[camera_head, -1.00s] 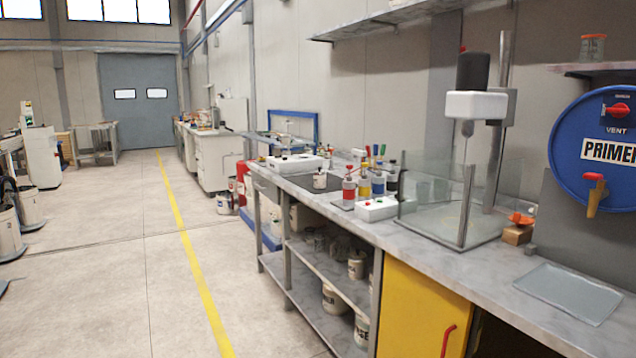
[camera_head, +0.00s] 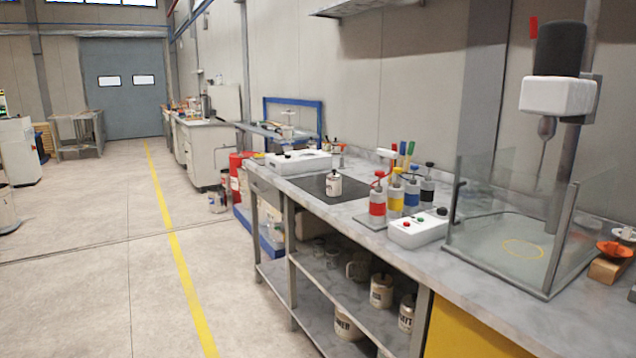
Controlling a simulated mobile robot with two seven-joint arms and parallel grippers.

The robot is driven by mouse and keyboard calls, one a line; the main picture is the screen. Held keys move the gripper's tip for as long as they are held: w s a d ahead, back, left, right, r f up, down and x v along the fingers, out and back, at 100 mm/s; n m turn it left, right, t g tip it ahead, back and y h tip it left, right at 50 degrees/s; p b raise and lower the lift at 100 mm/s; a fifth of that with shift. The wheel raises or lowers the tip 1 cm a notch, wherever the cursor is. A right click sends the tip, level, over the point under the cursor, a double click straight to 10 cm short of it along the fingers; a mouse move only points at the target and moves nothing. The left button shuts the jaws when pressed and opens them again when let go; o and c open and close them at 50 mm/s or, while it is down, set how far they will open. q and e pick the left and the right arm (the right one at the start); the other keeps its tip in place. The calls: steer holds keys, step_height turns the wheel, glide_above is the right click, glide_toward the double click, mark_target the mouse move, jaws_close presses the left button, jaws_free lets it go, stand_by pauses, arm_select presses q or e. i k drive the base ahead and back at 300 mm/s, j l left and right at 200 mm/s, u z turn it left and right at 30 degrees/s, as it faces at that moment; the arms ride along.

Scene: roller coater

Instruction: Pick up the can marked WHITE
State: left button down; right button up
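Several small light-coloured cans show in the head view. One can (camera_head: 334,184) stands upright on a dark mat (camera_head: 312,187) on the bench top. On the shelf below stand a can (camera_head: 381,291) with a dark label and, to its right, a can (camera_head: 406,312) whose partly visible lettering seems to end in "IT". Another can (camera_head: 347,326) sits on the lowest shelf, its label partly cut off by the shelf above. I cannot read a full WHITE label on any can. Neither of my grippers is in view.
The grey bench (camera_head: 476,275) runs along the right wall. On it are red, yellow, blue and black-banded bottles, a white control box (camera_head: 418,229) and a glass-walled mixer stand (camera_head: 558,95). The floor (camera_head: 100,280) to the left, with a yellow line, is clear.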

mark_target(334, 186)
steer(key=i+j+u, duration=0.1)
steer(key=i, duration=0.55)
steer(key=i+j, duration=0.15)
steer(key=i, duration=0.5)
steer(key=j+u, duration=0.05)
